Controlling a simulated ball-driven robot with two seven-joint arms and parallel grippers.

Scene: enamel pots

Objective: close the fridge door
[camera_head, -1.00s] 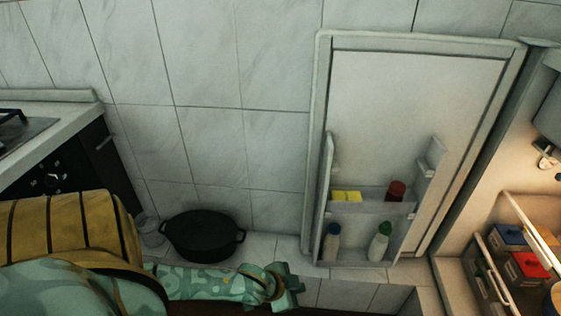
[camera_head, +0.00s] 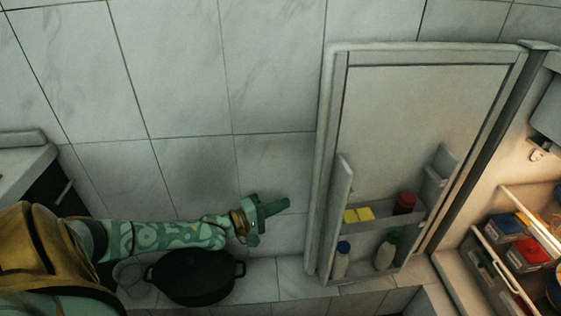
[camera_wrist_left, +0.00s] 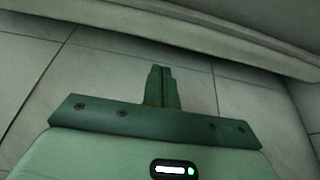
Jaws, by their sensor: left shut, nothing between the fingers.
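The fridge door (camera_head: 420,130) stands open against the tiled wall, its inner side with shelves facing me. Its free edge is on the left; the hinge side is at the right next to the lit fridge interior (camera_head: 520,240). My left gripper (camera_head: 284,205) is shut and empty, a little left of the door's free edge, with a gap between them. In the left wrist view the shut fingers (camera_wrist_left: 161,72) point toward a long pale edge (camera_wrist_left: 220,35), which looks like the door's. My right gripper is not in view.
A black pot (camera_head: 195,277) stands on the ledge below my left forearm, beside a glass jar (camera_head: 130,275). Door shelves hold bottles (camera_head: 386,250), a red-lidded jar (camera_head: 404,203) and yellow blocks (camera_head: 358,215). A counter (camera_head: 22,170) is at the left.

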